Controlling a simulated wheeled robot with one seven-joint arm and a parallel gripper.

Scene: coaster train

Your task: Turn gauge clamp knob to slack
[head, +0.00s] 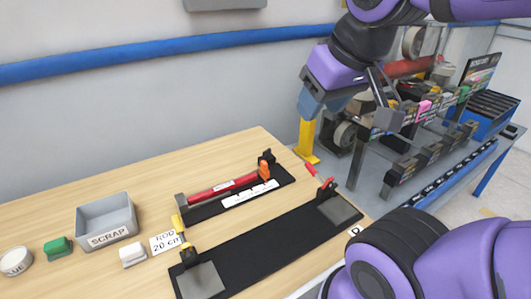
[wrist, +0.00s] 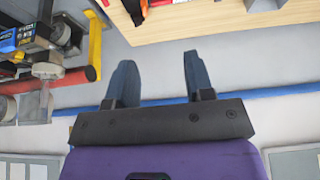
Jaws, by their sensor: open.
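The gauge (head: 225,186) lies on a black base on the wooden table, with a red bar along it and a white label. An orange part (head: 265,173) and a black knob-like part (head: 267,157) are at its right end; I cannot tell which is the clamp knob or how it is set. My gripper (head: 311,104) is open and empty, above and beyond the table's far right corner, well apart from the gauge. The wrist view shows its two blue fingers (wrist: 157,75) spread, with nothing between them.
A black mat (head: 262,250) with a red-handled clamp (head: 326,187) and a yellow-handled clamp (head: 181,228) lies in front. A SCRAP bin (head: 107,218), green block (head: 58,247) and rod card (head: 166,242) are left. A yellow post (head: 307,143) and rack stand right.

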